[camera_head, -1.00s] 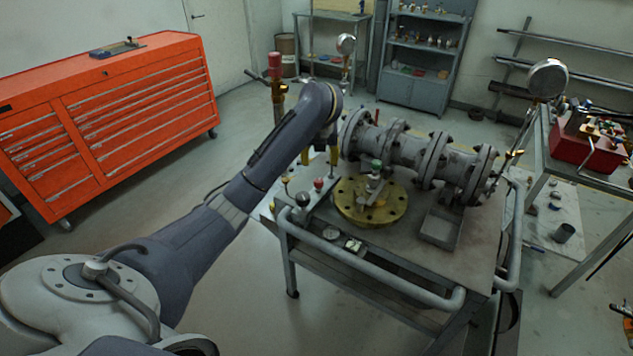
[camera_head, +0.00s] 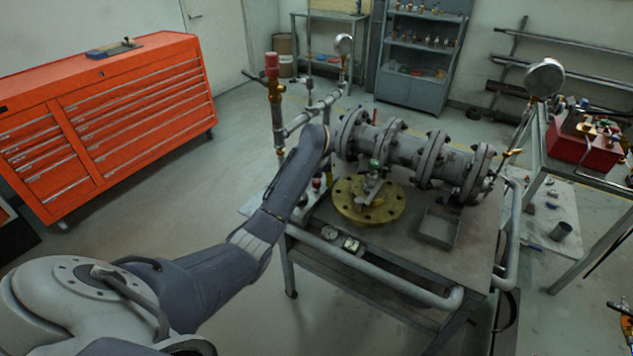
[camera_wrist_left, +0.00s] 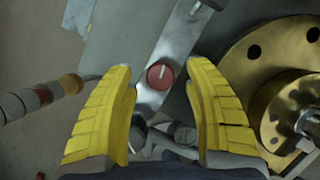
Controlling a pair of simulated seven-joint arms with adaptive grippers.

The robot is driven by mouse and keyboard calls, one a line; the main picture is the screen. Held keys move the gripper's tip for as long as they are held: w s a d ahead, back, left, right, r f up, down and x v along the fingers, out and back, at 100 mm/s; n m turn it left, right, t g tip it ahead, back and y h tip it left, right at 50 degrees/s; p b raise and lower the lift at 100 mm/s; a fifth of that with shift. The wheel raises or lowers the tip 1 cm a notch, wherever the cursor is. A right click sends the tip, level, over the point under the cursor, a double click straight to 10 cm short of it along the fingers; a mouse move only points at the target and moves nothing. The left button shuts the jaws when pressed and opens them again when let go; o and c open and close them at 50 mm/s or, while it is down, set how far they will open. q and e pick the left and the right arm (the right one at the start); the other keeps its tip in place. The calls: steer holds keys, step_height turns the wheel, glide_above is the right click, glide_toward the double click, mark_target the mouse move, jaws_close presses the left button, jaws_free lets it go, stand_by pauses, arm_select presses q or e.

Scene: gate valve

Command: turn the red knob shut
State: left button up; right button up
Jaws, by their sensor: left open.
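The red knob (camera_wrist_left: 160,76), a small round cap with a pale line across its top, sits on a grey metal bar (camera_wrist_left: 172,50) in the left wrist view. It also shows small in the head view (camera_head: 317,183), just beside my left arm. My left gripper (camera_wrist_left: 159,67) is open, with its yellow fingers on either side of the knob and gaps between them and it. I cannot tell how far the fingertips are above the bar. In the head view my forearm hides the gripper. My right gripper is not in view.
A brass flange (camera_head: 368,203) lies right of the knob on the grey cart (camera_head: 400,262). A large flanged pipe (camera_head: 408,152) stands behind it. A vertical pipe with a red cap (camera_head: 272,66) rises behind my arm.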

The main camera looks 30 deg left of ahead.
arm_select(q)
steer(key=shift+w+a+f, duration=0.15)
steer(key=shift+w+f, duration=0.05)
steer(key=shift+f, duration=0.45)
